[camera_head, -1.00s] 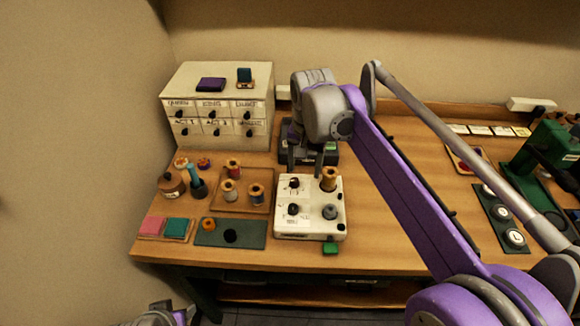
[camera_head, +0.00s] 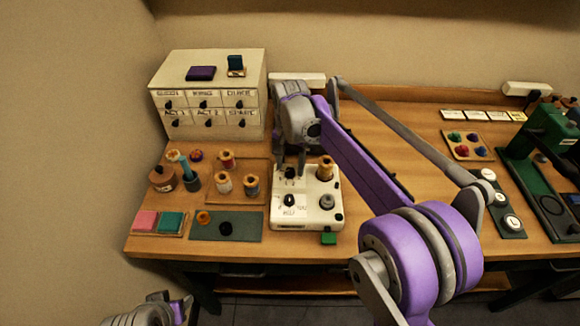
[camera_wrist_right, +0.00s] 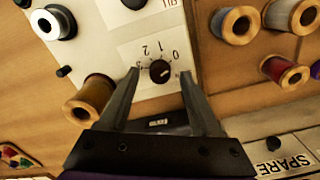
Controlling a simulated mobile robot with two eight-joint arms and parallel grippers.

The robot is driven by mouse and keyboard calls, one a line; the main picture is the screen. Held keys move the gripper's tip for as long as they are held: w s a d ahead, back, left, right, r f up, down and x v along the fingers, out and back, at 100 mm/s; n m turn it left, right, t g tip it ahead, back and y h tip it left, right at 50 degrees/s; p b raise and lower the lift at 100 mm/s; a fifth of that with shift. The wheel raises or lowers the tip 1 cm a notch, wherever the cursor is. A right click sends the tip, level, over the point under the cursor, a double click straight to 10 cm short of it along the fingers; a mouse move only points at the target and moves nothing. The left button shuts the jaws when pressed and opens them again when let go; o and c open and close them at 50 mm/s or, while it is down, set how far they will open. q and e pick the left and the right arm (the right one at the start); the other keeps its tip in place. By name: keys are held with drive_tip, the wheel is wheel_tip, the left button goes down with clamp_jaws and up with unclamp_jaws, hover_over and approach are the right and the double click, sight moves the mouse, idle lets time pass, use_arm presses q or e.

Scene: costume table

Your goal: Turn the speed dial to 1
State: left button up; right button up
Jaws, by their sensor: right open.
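The white control box (camera_head: 308,215) stands at the middle of the table. Its upper black dial (camera_head: 290,172) has a scale with 0, 1, 2 and a partly hidden further number, which shows in the right wrist view (camera_wrist_right: 159,71). My right gripper (camera_head: 290,163) is open, pointing down at this dial. In the wrist view its two fingertips (camera_wrist_right: 159,75) stand on either side of the dial, with gaps. Which number the dial points to is too small to tell. A lower black dial (camera_head: 289,200) sits on the same box.
An orange thread spool (camera_head: 325,170) and a grey knob (camera_head: 327,202) stand on the box's right side. A tray of spools (camera_head: 240,165) lies to the left. A small drawer cabinet (camera_head: 208,103) stands behind left.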

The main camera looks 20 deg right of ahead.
drive_tip(key=shift+f, duration=0.4)
clamp_jaws()
drive_tip(key=shift+n, duration=0.3)
drive_tip(key=n, duration=0.4)
drive_tip(key=shift+n, duration=2.1)
